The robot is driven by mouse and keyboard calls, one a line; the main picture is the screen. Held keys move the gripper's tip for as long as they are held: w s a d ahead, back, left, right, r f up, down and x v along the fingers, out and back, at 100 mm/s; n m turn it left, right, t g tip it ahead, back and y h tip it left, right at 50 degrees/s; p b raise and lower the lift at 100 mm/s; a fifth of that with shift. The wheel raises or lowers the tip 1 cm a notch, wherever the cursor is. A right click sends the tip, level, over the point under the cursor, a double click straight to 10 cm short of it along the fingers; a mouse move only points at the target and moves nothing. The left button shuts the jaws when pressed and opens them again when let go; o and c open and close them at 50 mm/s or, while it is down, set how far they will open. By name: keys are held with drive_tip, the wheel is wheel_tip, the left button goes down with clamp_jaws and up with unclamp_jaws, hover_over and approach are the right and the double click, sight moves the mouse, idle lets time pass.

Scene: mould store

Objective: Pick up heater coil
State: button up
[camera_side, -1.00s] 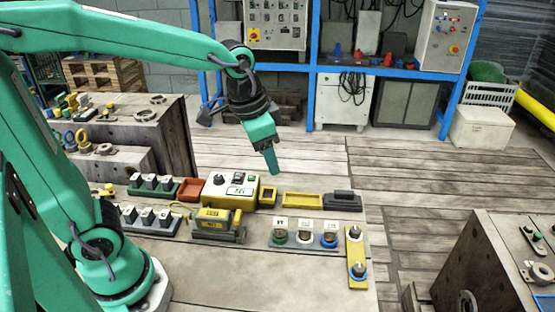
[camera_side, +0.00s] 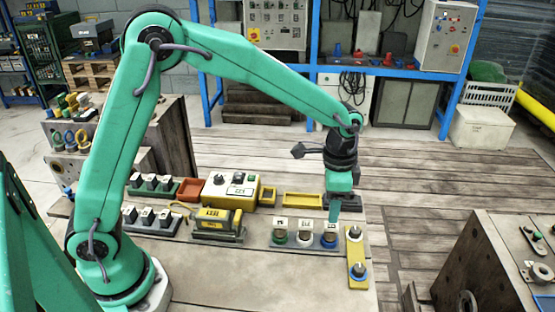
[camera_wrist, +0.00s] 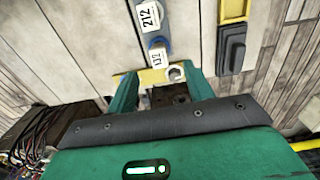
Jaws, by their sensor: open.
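Which thing is the heater coil I cannot tell for certain. Three round parts with white number tags stand in a row in the side view: one with a green base (camera_side: 279,238), one with a white base (camera_side: 304,239) and one with a blue base (camera_side: 328,241). In the wrist view my open, empty gripper (camera_wrist: 161,76) has one finger on each side of a yellow plate (camera_wrist: 152,79) with a pale ring (camera_wrist: 176,72).
The yellow plate with two dark knobs (camera_side: 358,257) lies at the bench's right edge. A dark block (camera_wrist: 232,50) and a yellow tray (camera_side: 303,199) lie behind the row. A yellow control box (camera_side: 228,190) stands left. The bench front is bare.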

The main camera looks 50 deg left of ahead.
sight(332, 225)
drive_tip(key=shift+w+d+f, duration=0.1)
drive_tip(key=shift+f, duration=0.15)
drive_tip(key=shift+f, duration=1.25)
drive_tip(key=shift+f, duration=0.1)
drive_tip(key=shift+d+f, duration=0.15)
drive_tip(key=shift+f, duration=2.3)
drive_tip(key=shift+c, duration=0.2)
clamp_jaws()
